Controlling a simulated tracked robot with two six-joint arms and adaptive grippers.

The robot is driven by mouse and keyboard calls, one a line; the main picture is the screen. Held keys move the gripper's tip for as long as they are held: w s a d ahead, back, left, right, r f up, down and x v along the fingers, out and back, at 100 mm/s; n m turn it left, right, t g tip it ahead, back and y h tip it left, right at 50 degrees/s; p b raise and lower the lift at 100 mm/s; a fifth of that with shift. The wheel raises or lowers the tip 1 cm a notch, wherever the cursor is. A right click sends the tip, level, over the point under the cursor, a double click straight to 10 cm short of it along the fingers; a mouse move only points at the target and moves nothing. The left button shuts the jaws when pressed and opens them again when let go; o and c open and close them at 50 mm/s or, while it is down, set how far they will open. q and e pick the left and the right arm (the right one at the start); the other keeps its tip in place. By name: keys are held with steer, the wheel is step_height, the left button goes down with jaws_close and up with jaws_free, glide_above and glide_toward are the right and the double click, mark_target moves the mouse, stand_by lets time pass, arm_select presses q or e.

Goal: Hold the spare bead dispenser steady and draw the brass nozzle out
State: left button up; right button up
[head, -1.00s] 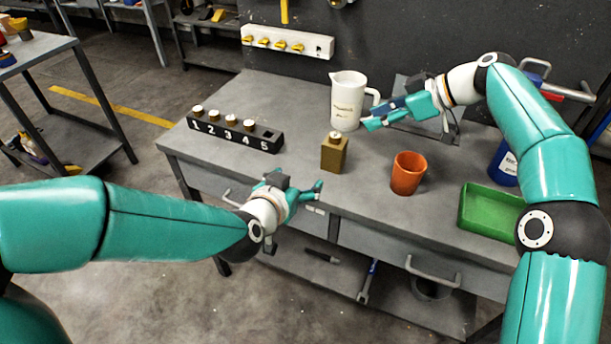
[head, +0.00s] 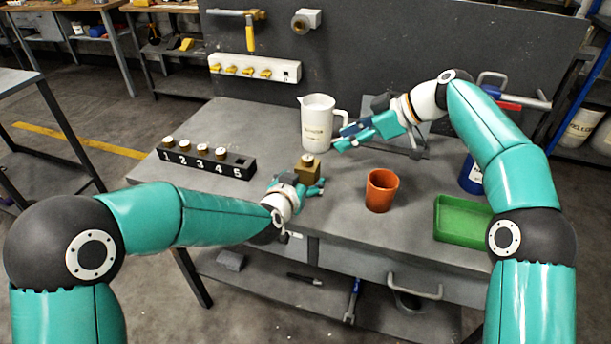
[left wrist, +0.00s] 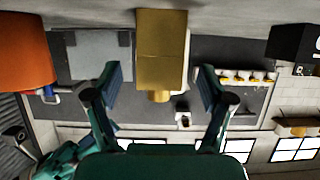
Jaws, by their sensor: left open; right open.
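The spare bead dispenser (head: 308,172), a brass-brown block, stands upright on the bench, its lower part hidden behind my left gripper. The brass nozzle (head: 308,158) sits on its top with a pale tip. In the left wrist view the dispenser (left wrist: 161,48) appears upside down, with the nozzle (left wrist: 158,97) pointing down. My left gripper (head: 318,186) is open at the dispenser's near side. In its wrist view the fingers (left wrist: 160,84) lie either side of the dispenser, gaps showing. My right gripper (head: 345,140) is open and empty, above and right of the dispenser near the jug.
A white jug (head: 316,124) stands behind the dispenser. An orange cup (head: 381,190) is to its right, and a green tray (head: 462,219) lies farther right. A black numbered rack (head: 206,163) with several capped pieces is at left; slot 5 looks empty.

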mark_target(304, 178)
arm_select(q)
steer(key=shift+x, duration=1.9)
steer(key=shift+c, duration=0.3)
